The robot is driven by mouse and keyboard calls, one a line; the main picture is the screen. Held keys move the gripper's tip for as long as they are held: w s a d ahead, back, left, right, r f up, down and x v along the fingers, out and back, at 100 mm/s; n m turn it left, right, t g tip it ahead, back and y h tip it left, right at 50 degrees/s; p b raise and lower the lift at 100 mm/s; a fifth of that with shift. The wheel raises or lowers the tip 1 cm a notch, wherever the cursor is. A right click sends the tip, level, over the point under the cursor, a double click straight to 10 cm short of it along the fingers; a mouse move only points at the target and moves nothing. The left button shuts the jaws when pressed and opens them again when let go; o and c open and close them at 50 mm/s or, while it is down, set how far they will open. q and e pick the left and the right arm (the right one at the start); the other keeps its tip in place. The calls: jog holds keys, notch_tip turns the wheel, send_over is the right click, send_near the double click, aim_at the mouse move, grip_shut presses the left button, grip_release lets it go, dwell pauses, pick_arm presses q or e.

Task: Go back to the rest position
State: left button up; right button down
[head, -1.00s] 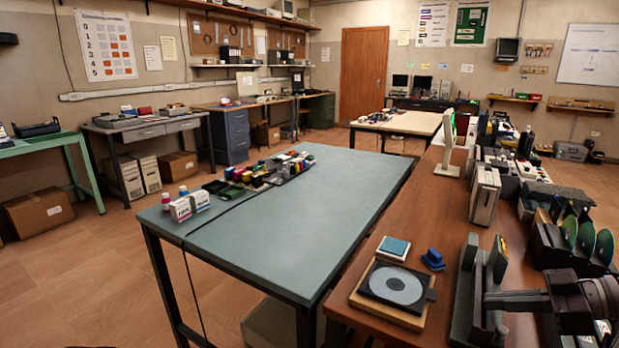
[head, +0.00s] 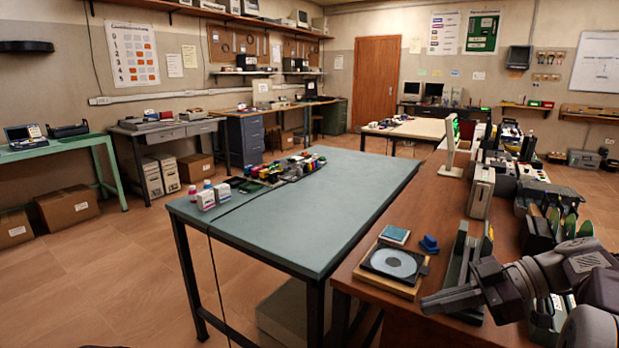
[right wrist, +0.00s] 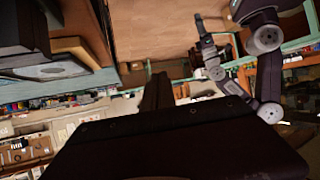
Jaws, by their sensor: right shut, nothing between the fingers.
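My right gripper (head: 428,304) comes in from the right in the head view. Its fingers are shut with nothing between them. It points left, over the front of the brown wooden counter (head: 375,297), to the right of the disc unit. In the right wrist view my right gripper (right wrist: 158,95) is a dark shape at the bottom middle. My other arm shows at the upper right of that view, folded. The small dark end of that arm looks like my left gripper (right wrist: 205,40), but its fingers are too small to read. The head view does not show the left gripper.
A disc unit (head: 394,263) on a wooden base, a teal-topped box (head: 395,235) and a blue piece (head: 429,243) lie on the counter. A slotted dark holder (head: 467,270) stands close behind the right gripper. A grey-green table (head: 300,226) stands left, its near part clear.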

jog(key=s+a+f+g+h, duration=0.3)
jog(key=s+a+f+g, duration=0.25)
jog(key=a+f, duration=0.5)
jog(key=s+a+f+m+h, duration=0.2)
jog(key=s+f+m+h, duration=0.3)
jog(key=s+f, duration=0.25)
jog(key=d+f+m+t+h, duration=0.3)
jog(key=d+f+m+h, duration=0.1)
jog(key=d+f+m, duration=0.35)
notch_tip(320, 180, up, 28)
jog(key=w+m+t+p, duration=0.1)
jog(key=w+m+p, duration=0.1)
jog(key=p, duration=2.6)
jog(key=shift+w+a+f+m, duration=0.15)
jog(key=shift+w+a+m, duration=0.2)
jog(key=shift+m, duration=0.3)
